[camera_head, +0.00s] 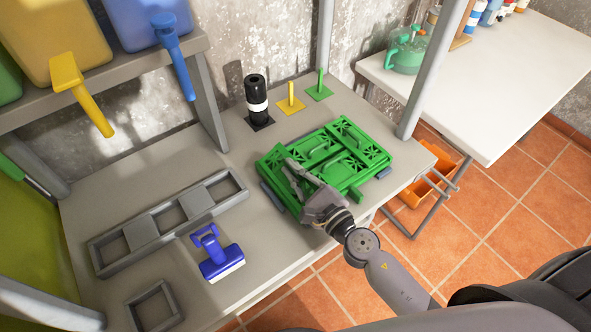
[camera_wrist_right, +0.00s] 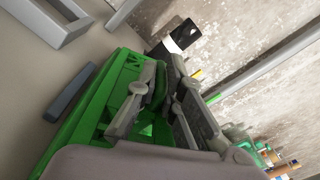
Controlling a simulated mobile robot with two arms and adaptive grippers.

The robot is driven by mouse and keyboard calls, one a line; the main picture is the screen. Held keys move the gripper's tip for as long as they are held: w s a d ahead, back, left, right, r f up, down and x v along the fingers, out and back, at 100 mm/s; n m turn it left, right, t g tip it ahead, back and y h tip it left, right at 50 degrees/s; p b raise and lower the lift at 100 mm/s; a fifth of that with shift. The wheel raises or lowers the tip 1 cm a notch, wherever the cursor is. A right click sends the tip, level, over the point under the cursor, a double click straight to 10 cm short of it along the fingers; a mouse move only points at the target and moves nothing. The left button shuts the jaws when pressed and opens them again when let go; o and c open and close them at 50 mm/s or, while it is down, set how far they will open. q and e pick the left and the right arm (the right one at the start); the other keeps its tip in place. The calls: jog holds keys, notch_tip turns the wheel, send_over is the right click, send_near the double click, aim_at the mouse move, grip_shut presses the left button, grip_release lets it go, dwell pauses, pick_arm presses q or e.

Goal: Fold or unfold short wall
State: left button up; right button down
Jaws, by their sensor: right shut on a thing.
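A green folding crate (camera_head: 345,137) lies flat, with its walls folded in, on the grey workbench (camera_head: 150,185). Its green lattice panels show inside the rim. My right gripper (camera_head: 291,170) reaches in over the crate's near left part and is shut on a short wall of it. In the right wrist view the right gripper's fingers (camera_wrist_right: 163,82) close around a green part of the crate (camera_wrist_right: 82,125). The exact contact is partly hidden by the fingers. My left gripper is in neither view.
A blue brush (camera_head: 217,255) and grey frames (camera_head: 168,219) occupy the bench's left. A black and white roll (camera_head: 257,98), yellow stand (camera_head: 291,101) and green stand (camera_head: 319,88) are behind the crate. An orange bin (camera_head: 425,180) sits below at right.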

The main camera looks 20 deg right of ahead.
jog(key=shift+s+a+r+n+p, duration=0.2)
jog(key=shift+a+n+p, duration=0.15)
jog(key=shift+n, duration=0.4)
jog(key=shift+s+a+r+n+p, duration=0.1)
jog(key=shift+a+r+n+p, duration=0.1)
jog(key=shift+n+p, duration=0.4)
jog(key=shift+s+a+n+p, duration=0.1)
jog(key=shift+a+n+p, duration=0.3)
jog(key=shift+n, duration=0.65)
jog(key=shift+a, duration=0.1)
jog(key=c, duration=1.7)
grip_release()
jog(key=shift+r, duration=0.1)
jog(key=v, duration=1.2)
